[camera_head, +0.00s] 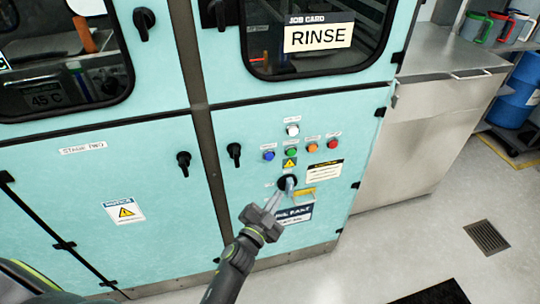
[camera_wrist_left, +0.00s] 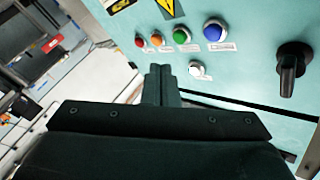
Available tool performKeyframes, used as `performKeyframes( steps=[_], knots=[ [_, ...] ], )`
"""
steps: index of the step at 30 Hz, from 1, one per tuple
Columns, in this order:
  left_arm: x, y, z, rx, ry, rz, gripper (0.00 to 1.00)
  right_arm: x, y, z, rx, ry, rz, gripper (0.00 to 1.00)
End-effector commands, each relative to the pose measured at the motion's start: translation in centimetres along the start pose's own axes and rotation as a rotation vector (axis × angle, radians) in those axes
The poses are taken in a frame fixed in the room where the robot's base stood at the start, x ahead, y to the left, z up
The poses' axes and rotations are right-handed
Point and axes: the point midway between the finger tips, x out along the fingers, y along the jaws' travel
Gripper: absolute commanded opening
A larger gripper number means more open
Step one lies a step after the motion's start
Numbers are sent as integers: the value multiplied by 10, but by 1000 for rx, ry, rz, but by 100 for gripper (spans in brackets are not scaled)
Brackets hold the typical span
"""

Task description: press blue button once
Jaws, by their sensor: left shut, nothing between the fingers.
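The blue button (camera_head: 269,156) sits at the left end of a row of small buttons on the teal cabinet door. It also shows in the left wrist view (camera_wrist_left: 214,30), right of the green button and above the fingers. My left gripper (camera_head: 288,184) is shut and empty. Its fingertips are below the button row in the head view, in front of a dark round fitting. In the wrist view the fingers (camera_wrist_left: 158,70) are apart from the blue button. My right gripper is not in view.
Green (camera_head: 291,153), orange (camera_head: 312,148) and red (camera_head: 332,144) buttons share the row. A white button (camera_head: 292,130) is above it. A black door handle (camera_head: 234,152) is to the left. A yellow part (camera_head: 305,192) is right of the fingers.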

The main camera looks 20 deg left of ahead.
Motion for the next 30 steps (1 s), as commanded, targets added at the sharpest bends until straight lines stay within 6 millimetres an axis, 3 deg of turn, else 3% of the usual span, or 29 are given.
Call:
performKeyframes(
  steps=[3,8,20,30],
  knots=[
    [6,-10,-22,29,50,-16,0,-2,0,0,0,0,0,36],
    [8,-13,-29,39,67,-20,0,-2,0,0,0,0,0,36],
    [13,-16,-24,40,66,-19,0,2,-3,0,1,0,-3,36],
    [46,-39,-2,41,66,-19,0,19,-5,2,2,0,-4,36]
  ],
)
